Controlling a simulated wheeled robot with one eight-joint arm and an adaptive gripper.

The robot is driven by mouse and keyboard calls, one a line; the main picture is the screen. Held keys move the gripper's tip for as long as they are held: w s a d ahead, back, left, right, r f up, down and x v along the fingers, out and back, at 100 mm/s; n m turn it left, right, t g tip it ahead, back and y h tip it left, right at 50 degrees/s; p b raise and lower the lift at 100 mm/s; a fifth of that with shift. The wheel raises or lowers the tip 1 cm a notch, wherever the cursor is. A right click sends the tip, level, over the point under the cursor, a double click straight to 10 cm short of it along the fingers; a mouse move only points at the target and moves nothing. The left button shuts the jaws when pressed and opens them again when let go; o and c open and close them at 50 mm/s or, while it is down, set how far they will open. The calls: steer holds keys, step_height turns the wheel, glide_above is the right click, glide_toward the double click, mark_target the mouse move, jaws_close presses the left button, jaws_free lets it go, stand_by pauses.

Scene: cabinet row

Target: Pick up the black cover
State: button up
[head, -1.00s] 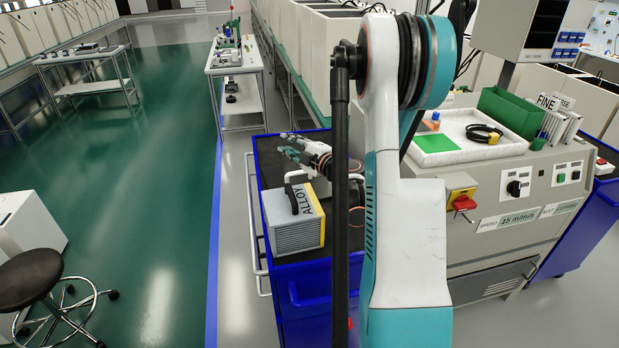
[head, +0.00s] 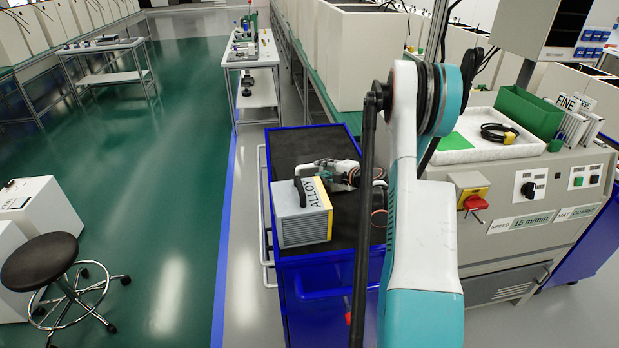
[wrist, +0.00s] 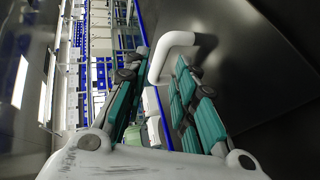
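The black cover seems to be the dark surface (wrist: 255,75) filling the right side of the wrist view. A white bent handle (wrist: 175,42) stands out from it. My gripper (wrist: 161,66) has its two teal fingers spread, with the handle between and just beyond their tips; I see no firm contact. In the head view my gripper (head: 310,171) is low over the dark top of the blue cart (head: 330,285), just behind the grey ALLOY box (head: 298,222). There the gripper and box hide the handle, and my arm hides part of the cart.
The ALLOY box with a black handle stands close in front of my gripper. A machine (head: 500,240) carrying a white tray (head: 470,150) and a green bin (head: 530,108) is to the right. A stool (head: 42,262) stands left. The green floor between is clear.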

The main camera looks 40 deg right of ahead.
mark_target(311, 167)
steer(key=w, duration=0.1)
steer(key=w+f+b, duration=0.1)
steer(key=w, duration=0.1)
steer(key=w+a+b, duration=0.1)
steer(key=shift+w+f, duration=0.15)
steer(key=shift+f, duration=0.15)
steer(key=shift+w+f, duration=0.1)
steer(key=shift+w, duration=0.3)
jaws_close()
